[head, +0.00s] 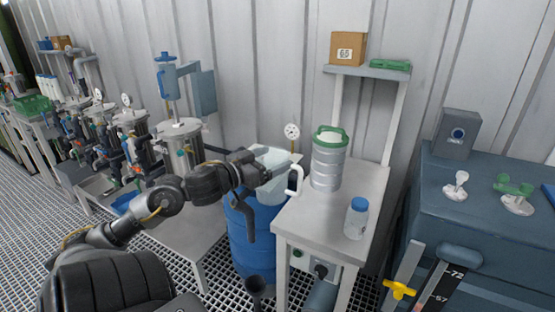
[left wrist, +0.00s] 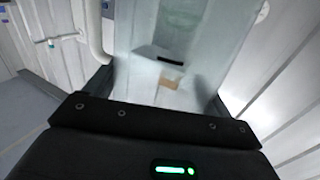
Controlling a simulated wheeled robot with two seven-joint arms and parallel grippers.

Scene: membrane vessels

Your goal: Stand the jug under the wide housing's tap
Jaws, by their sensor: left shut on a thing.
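My left gripper (head: 262,174) is shut on the jug (head: 273,158), a pale translucent vessel with a white handle on its right side. The jug is held above the blue barrel, close to the left edge of the steel bench. In the left wrist view the jug (left wrist: 190,50) fills the upper middle, beyond the gripper's dark body. Several steel housings stand at the left; the nearest and widest-looking one (head: 182,145) has a flat top and a blue-topped column behind it. Its tap is small and partly hidden behind my arm. My right gripper is not in view.
The steel bench (head: 318,235) carries a ribbed container with a green lid (head: 327,160) and a blue-capped bottle (head: 356,218). The blue barrel (head: 250,245) stands beside it. A low steel stand (head: 185,240) has bare top in front of the near housing. A blue-grey cabinet (head: 480,210) is at right.

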